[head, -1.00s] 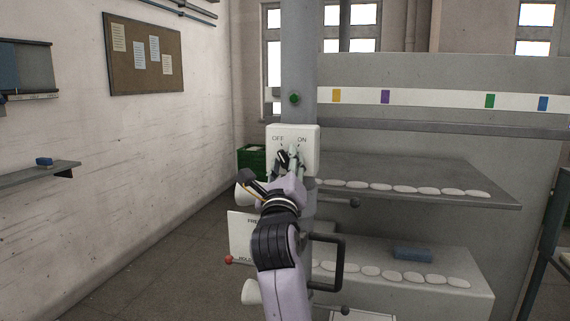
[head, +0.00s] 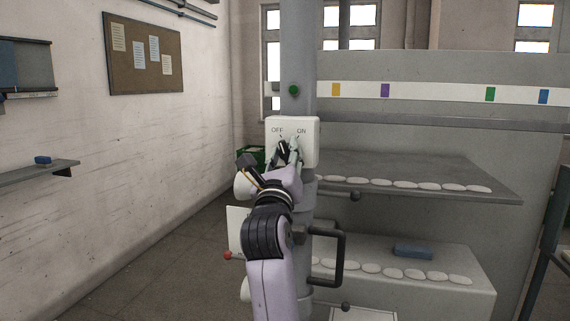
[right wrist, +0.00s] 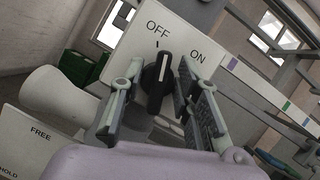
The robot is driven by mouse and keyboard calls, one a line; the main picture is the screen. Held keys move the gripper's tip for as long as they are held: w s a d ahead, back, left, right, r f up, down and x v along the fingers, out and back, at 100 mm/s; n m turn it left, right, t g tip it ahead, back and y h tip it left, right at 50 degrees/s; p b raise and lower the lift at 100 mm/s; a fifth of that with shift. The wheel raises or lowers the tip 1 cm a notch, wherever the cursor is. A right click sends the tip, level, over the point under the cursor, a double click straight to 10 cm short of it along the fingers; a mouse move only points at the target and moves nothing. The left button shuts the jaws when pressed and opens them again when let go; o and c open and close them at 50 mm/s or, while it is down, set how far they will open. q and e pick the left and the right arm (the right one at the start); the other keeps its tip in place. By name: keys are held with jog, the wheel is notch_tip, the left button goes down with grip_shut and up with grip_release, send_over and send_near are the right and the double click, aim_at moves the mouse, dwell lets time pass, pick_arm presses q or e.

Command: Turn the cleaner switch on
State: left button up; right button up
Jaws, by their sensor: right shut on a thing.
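The cleaner switch is a white box (head: 307,132) on a grey column, with OFF printed at left and ON at right. Its black knob (right wrist: 154,84) has a white line pointing at the OFF mark in the right wrist view. My right gripper (head: 287,153) is at the front of the box. In the right wrist view its two fingers (right wrist: 158,103) stand on either side of the knob, shut on it. The fingers partly hide the knob in the head view. My left gripper is not in view.
A green button (head: 294,90) sits above the box on the column. A grey shelf (head: 420,175) with several white pads lies to the right. A black handle (head: 340,260) and a red-knobbed lever (head: 228,255) are lower down, close to my right arm.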

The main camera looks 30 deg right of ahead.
aim_at(285, 146)
jog(key=m+g+h+b, duration=0.1)
jog(key=m+b, duration=0.1)
jog(key=m, duration=0.1)
jog(key=m+g+h+b, duration=0.1)
jog(key=m+b, duration=0.2)
jog(key=m+g+h+b, duration=0.1)
jog(key=m+b, duration=0.2)
jog(key=shift+a+f, duration=0.1)
jog(key=shift+f, duration=0.15)
jog(key=shift+r+m+g+h+b, duration=0.15)
jog(key=shift+m+g+h+b, duration=0.2)
jog(key=shift+m+g+b, duration=0.7)
jog(key=shift+r+m+g+h+b, duration=0.1)
jog(key=shift+m+g+h+b, duration=0.3)
jog(key=shift+m, duration=1.25)
jog(key=shift+r, duration=0.1)
jog(key=o, duration=1.1)
jog(key=shift+o, duration=0.2)
notch_tip(285, 146, up, 10)
jog(key=shift+f, duration=0.1)
